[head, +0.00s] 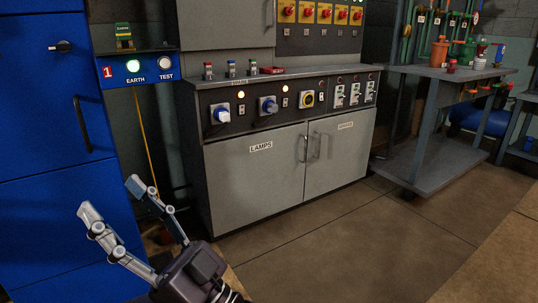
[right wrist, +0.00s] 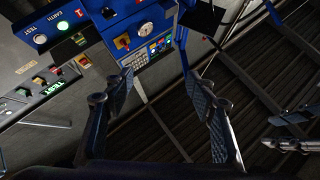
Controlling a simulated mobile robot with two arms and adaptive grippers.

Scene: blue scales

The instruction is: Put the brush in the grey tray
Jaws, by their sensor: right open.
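I do not make out the brush or the grey tray in either view. My right gripper (head: 112,198) is in the lower left of the head view, with its two fingers spread apart and nothing between them. It hangs in front of the blue cabinet and the grey wall, above the floor. In the right wrist view its fingers (right wrist: 160,84) are also apart and empty. At the right edge of that view, metal finger-like parts (right wrist: 288,130) show, probably my left gripper; its opening is unclear.
A blue cabinet (head: 45,135) stands at the left. A grey cupboard (head: 255,175) with a switch panel is in the middle. A grey workbench (head: 440,72) with several coloured items is at the right. The floor (head: 340,245) before the cupboard is clear. A dark flat panel (right wrist: 202,17) tops the wrist view.

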